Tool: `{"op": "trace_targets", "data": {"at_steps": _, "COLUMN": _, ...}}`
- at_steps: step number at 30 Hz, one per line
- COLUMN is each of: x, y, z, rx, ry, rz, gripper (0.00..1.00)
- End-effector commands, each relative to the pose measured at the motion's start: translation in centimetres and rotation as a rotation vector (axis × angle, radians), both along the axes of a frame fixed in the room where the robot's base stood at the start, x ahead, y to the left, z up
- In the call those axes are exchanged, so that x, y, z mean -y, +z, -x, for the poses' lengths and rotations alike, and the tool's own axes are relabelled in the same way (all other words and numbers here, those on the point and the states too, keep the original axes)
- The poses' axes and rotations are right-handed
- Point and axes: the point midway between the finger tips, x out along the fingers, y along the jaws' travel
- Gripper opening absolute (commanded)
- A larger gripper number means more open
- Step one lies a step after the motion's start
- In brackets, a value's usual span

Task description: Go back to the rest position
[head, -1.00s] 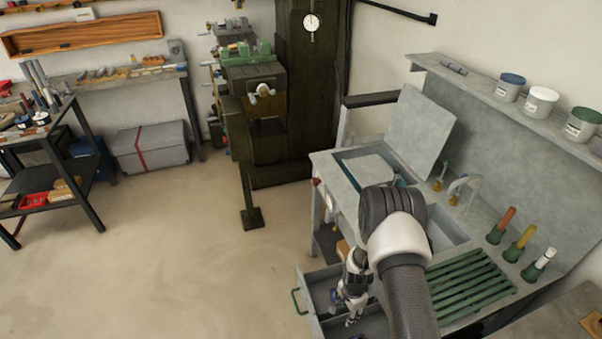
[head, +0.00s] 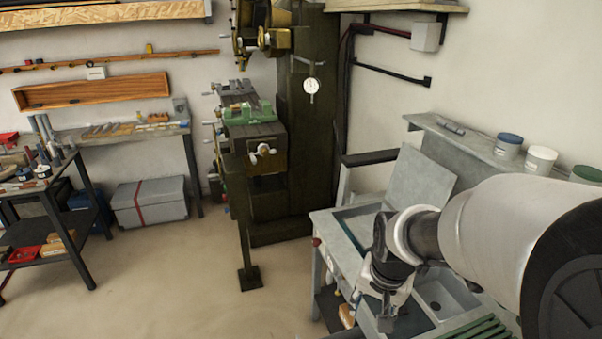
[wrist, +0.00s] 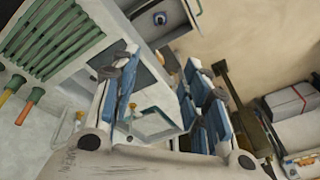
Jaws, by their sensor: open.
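My gripper (head: 386,308) hangs fingers down in front of the grey sink bench (head: 325,228) in the head view. In the wrist view its two blue-padded fingers (wrist: 163,88) stand wide apart with nothing between them. The arm comes in from the right in the head view and hides much of the bench. The bench's green slatted drainer (wrist: 52,38) shows at the upper left of the wrist view. A grey tray or drawer holding a dark round item (wrist: 160,18) shows at the top of that view.
A dark green milling machine (head: 292,140) stands behind the bench's left end. A shelf with pots (head: 509,146) runs along the bench's back. A dark trolley (head: 75,215) and a grey box (head: 150,203) stand at left. The floor between is clear.

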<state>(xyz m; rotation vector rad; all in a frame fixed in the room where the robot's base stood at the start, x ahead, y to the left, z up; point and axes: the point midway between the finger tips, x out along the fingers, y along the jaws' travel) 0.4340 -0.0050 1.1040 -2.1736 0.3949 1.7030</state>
Motion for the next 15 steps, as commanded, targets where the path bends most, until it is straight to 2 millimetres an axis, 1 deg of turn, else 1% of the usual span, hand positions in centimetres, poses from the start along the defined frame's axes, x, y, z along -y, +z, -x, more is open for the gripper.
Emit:
{"op": "trace_targets", "data": {"at_steps": 1, "x": -0.1, "y": 2.1, "z": 1.6, "rx": 0.025, "ry": 0.036, "rz": 0.01, "gripper": 0.42}}
{"op": "trace_targets", "data": {"at_steps": 3, "x": -0.1, "y": 4.3, "z": 3.9, "rx": 0.045, "ry": 0.091, "rz": 0.025, "gripper": 0.42}}
{"op": "trace_targets", "data": {"at_steps": 5, "x": -0.2, "y": 5.9, "z": 6.0, "rx": 0.062, "ry": 0.138, "rz": 0.039, "gripper": 0.42}}
{"op": "trace_targets", "data": {"at_steps": 6, "x": -0.2, "y": 6.8, "z": 7.5, "rx": 0.074, "ry": 0.169, "rz": 0.048, "gripper": 0.42}}
{"op": "trace_targets", "data": {"at_steps": 10, "x": -0.3, "y": 9.0, "z": 12.1, "rx": 0.111, "ry": 0.268, "rz": 0.081, "gripper": 0.42}}
{"op": "trace_targets", "data": {"at_steps": 12, "x": -0.4, "y": 9.6, "z": 14.4, "rx": 0.128, "ry": 0.314, "rz": 0.099, "gripper": 0.42}}
{"op": "trace_targets", "data": {"at_steps": 15, "x": -0.4, "y": 10.0, "z": 16.9, "rx": 0.146, "ry": 0.369, "rz": 0.12, "gripper": 0.42}}
